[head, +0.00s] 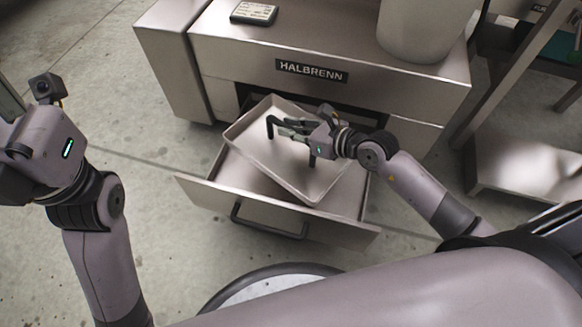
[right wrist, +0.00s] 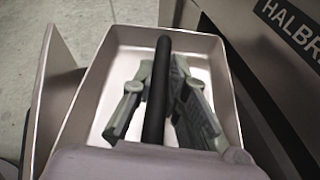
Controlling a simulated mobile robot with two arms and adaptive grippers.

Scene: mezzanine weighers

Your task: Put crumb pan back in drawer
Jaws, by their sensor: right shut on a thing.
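The crumb pan (head: 258,160) is a shallow, pale metal tray with a black arched handle (head: 270,128). In the head view it sits turned askew over the open drawer (head: 225,196), overlapping its far edge; whether it rests on the drawer or hangs above it I cannot tell. My right gripper (head: 285,128) is over the pan, shut on its handle. The right wrist view shows the black bar of the handle (right wrist: 160,90) between the fingers, with the pan (right wrist: 222,75) below. The body of my left gripper (head: 40,148) is at the left edge, its fingers out of sight.
The drawer's front has a dark bar handle (head: 268,222). The metal cabinet marked HALBRENN (head: 400,84) stands behind, with a small device (head: 254,13) and a pale bin (head: 420,30) on top. A metal stand (head: 525,160) is at right. Floor at left is clear.

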